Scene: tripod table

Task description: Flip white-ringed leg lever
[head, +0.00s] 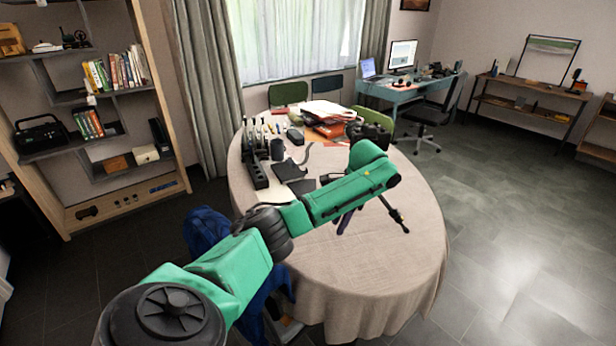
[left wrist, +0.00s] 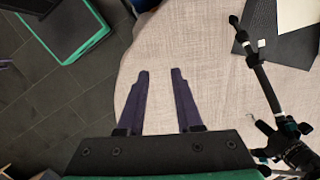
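A black tripod stands on the round table (head: 400,270). In the head view my green left arm hides most of it, and one leg (head: 393,212) shows to the right of the arm. In the left wrist view a tripod leg (left wrist: 267,88) slants along the right side, with a joint and a small pale band (left wrist: 261,43) near its upper end. I cannot tell for sure whether this is the white ring or how its lever is set. My left gripper (left wrist: 160,73) has its purple fingers apart, empty, left of the leg and not touching it. My right gripper is not in view.
Black flat items (left wrist: 285,38) lie beside the leg. The near tablecloth is clear.

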